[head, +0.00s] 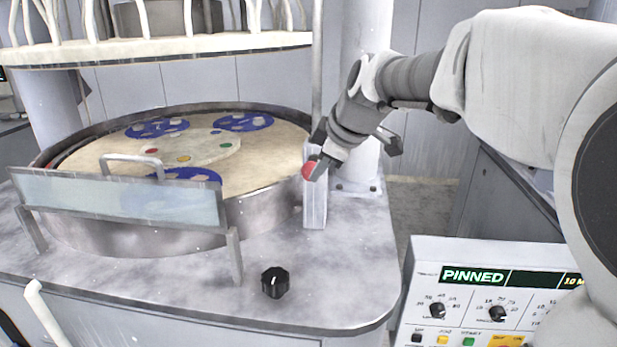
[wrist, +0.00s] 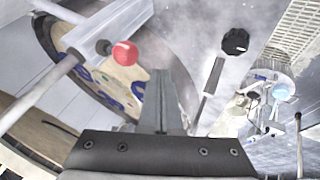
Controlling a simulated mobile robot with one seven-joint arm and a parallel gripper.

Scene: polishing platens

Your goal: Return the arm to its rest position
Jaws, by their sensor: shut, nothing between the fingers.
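My gripper (head: 322,165) is shut and empty. In the head view its fingertips are beside a red ball knob (head: 309,170) at the top of a short grey post (head: 315,205) by the platen's right rim. I cannot tell from the head view whether they touch. In the wrist view the closed fingers (wrist: 160,90) point away from the camera, and the red knob (wrist: 125,53) is apart from them, up and left. My arm reaches in from the right of the head view.
The round platen (head: 262,157) with blue carriers (head: 243,121) has a clear splash guard (head: 120,203) in front. A black knob (head: 275,282) stands on the bench. A control panel (head: 480,250) reading PINNED is at the lower right. A vertical column (head: 365,60) rises behind my gripper.

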